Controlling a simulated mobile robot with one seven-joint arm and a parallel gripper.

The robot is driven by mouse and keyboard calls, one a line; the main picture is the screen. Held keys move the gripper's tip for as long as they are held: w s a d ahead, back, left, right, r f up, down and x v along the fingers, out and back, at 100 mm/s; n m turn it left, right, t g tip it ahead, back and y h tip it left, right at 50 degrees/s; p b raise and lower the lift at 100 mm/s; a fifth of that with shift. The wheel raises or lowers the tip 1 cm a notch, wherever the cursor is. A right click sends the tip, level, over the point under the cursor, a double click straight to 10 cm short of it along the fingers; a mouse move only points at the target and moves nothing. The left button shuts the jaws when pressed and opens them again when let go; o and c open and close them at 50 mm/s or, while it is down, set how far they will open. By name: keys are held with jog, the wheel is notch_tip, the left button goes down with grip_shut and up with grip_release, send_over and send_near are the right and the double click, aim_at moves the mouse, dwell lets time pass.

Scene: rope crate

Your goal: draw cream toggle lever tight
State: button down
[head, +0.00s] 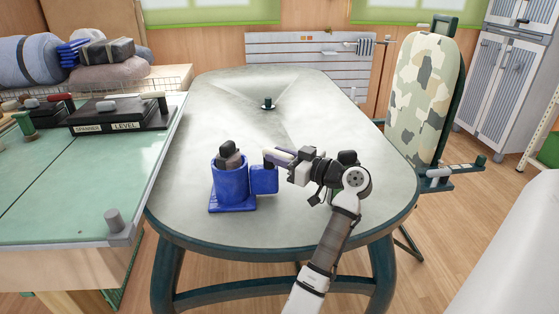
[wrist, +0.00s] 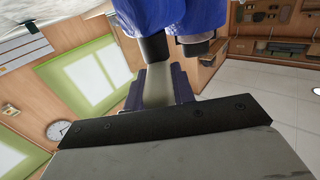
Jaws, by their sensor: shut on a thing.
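A blue holder (head: 230,187) stands on the grey oval table, with a round cup on the left and a blue block (head: 264,179) on its right side. A dark grey piece sticks up out of the cup. My gripper (head: 272,157) reaches in from the right, just above the blue block. In the wrist view the cream lever (wrist: 158,82) lies as a flat pale bar between my dark fingers, and my gripper is shut on it. Its far end meets dark round parts under the blue body (wrist: 185,15). In the head view my fingers mostly hide the lever.
A small dark knob (head: 268,103) stands farther back on the oval table (head: 205,105). A green-topped bench (head: 60,200) with labelled boxes is at the left. A camouflage-covered board (head: 425,95) stands at the right. The table around the holder is clear.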

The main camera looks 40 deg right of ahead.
aim_at(278, 152)
jog(key=shift+w+a, duration=0.15)
jog(key=shift+a, duration=0.05)
jog(key=c, duration=1.2)
grip_release()
jog(key=shift+o, duration=0.2)
jog(key=shift+d, duration=0.1)
jog(key=shift+r, duration=0.4)
notch_tip(278, 152, up, 19)
jog(key=shift+r, duration=0.1)
jog(key=shift+c, duration=0.5)
